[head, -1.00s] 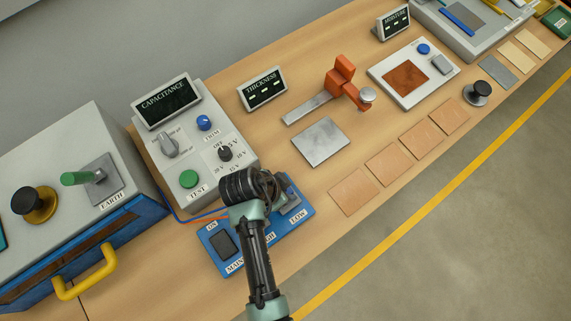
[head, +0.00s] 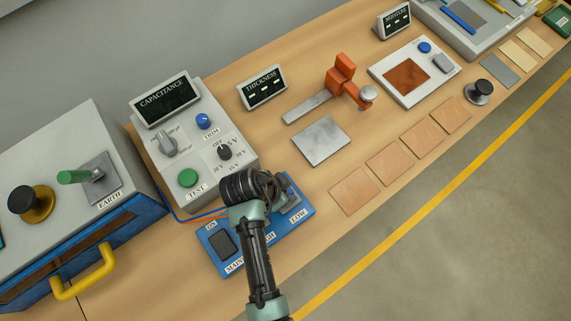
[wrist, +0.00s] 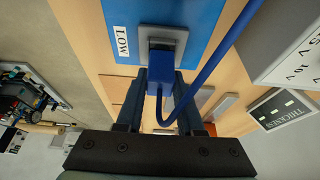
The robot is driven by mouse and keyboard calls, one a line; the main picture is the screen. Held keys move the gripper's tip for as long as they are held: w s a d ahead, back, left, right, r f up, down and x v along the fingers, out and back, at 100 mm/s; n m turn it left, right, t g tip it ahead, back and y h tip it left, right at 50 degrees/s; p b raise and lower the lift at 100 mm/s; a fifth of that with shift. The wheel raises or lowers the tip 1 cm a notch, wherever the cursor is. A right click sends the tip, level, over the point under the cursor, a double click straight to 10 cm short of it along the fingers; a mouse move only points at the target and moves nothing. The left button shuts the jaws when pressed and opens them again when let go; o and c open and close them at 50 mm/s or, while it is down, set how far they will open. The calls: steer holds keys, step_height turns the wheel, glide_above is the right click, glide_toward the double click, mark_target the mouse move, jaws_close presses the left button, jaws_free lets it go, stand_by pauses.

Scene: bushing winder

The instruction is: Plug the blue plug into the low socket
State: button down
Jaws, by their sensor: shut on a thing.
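The blue plug (wrist: 160,80) is between the two dark fingers of my gripper (wrist: 163,92), which is shut on it. Its blue cable loops below it and runs up to the right. The grey low socket (wrist: 182,36) is straight ahead on the blue panel, beside the LOW label (wrist: 121,42). The plug lines up with the socket and its front is at or very near the socket's opening; I cannot tell how deep it sits. In the head view my gripper (head: 272,195) is over the panel and hides the plug.
The blue mains panel (head: 270,245) lies at the bench's front edge, with the capacitance unit (head: 195,150) close behind. A metal plate (head: 320,141) and several tan sheets (head: 354,191) lie to the right. The left blue-fronted cabinet has a yellow handle (head: 85,277).

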steer(key=shift+f+b, duration=0.45)
steer(key=shift+f, duration=0.15)
steer(key=c, duration=0.8)
jaws_free()
steer(key=shift+o, duration=0.2)
steer(key=o, duration=0.6)
steer(key=shift+c, duration=0.2)
